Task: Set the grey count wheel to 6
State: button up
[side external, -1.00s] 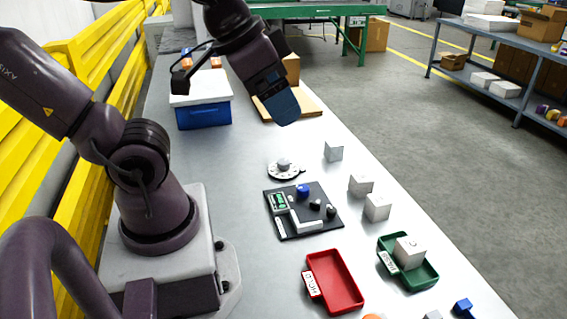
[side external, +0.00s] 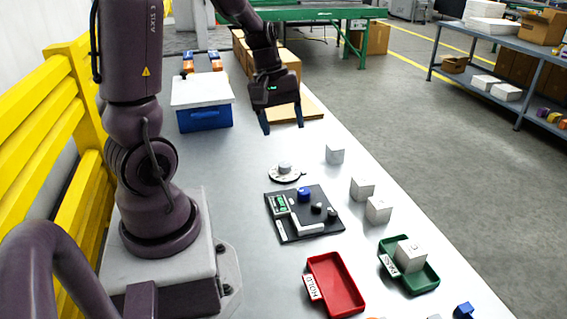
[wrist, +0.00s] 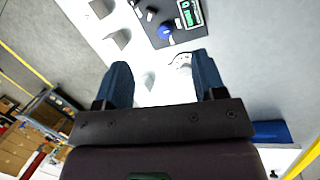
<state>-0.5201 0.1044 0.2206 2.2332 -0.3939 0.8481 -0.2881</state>
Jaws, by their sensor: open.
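The grey count wheel (side external: 285,171) is a round dial with a raised grey knob, lying flat on the table just beyond the dark panel. In the wrist view its edge (wrist: 183,59) shows between my fingers, partly hidden by the right-hand one; its numbers are too small to read. My gripper (side external: 283,130) is open and empty, pointing down above the table, beyond the wheel and apart from it. Its two blue fingers also show in the wrist view (wrist: 163,82).
The dark panel (side external: 325,228) carries a blue knob, a green display and small dark knobs. Pale blocks (side external: 335,154) stand to its right. A red tray (side external: 349,292) and a green tray (side external: 424,283) are nearer. A blue box with white lid (side external: 204,116) and cartons stand behind.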

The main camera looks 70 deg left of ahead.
aim_at(284, 164)
jog(key=a+f+n+t+y, duration=0.1)
jog(key=a+f+n, duration=0.4)
jog(key=a+n, duration=0.4)
jog(key=a+f+n+t, duration=0.2)
jog(key=a+f+n, duration=0.3)
jog(key=a+n, duration=0.4)
jog(key=shift+n+g+y, duration=0.3)
jog(key=shift+n, duration=0.4)
jog(key=x, duration=0.4)
jog(key=d+x, duration=0.1)
jog(key=x, duration=0.7)
jog(key=shift+w+d+f, duration=0.15)
jog(key=shift+d+f, duration=0.05)
jog(key=shift+d, duration=0.05)
jog(key=c, duration=0.9)
